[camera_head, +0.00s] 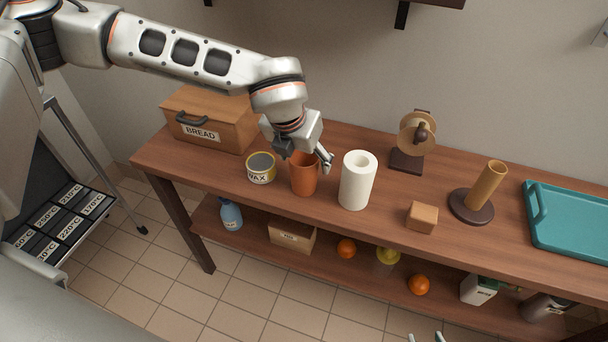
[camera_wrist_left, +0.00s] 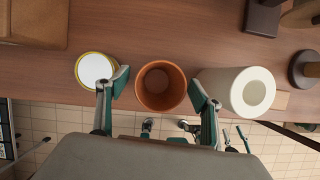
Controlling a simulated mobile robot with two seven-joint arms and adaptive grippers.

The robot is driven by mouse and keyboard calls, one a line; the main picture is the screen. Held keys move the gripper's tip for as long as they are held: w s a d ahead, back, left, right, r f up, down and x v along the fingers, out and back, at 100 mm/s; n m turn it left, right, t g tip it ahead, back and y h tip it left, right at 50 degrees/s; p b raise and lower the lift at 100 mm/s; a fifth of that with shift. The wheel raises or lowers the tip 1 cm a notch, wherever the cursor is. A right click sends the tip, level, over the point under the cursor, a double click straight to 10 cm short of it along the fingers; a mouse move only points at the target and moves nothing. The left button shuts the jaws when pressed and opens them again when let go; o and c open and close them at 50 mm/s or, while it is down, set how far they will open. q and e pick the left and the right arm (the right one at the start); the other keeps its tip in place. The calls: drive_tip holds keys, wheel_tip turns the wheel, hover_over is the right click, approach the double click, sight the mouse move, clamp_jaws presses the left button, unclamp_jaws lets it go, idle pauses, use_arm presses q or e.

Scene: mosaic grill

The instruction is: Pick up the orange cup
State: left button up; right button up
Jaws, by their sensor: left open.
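The orange cup (camera_head: 304,180) stands upright on the wooden table, between a yellow-rimmed can and a white paper roll. It also shows in the left wrist view (camera_wrist_left: 161,86), open end toward the camera and empty. My left gripper (camera_head: 306,160) is open at the cup, with one finger on each side. In the left wrist view, its fingertips (camera_wrist_left: 158,90) flank the cup with small gaps, and nothing is held. My right gripper (camera_head: 425,337) shows only as two separated fingertips at the bottom edge, apart from the table's objects.
The can (camera_head: 261,167) stands close left of the cup, and the paper roll (camera_head: 357,182) close right. A bread box (camera_head: 210,118) is behind left. A wooden block (camera_head: 422,217), upright holder (camera_head: 487,185) and teal tray (camera_head: 570,222) stand farther right. A lower shelf holds several items.

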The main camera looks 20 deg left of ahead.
use_arm(q)
drive_tip(key=c, duration=1.4)
drive_tip(key=shift+c, duration=0.2)
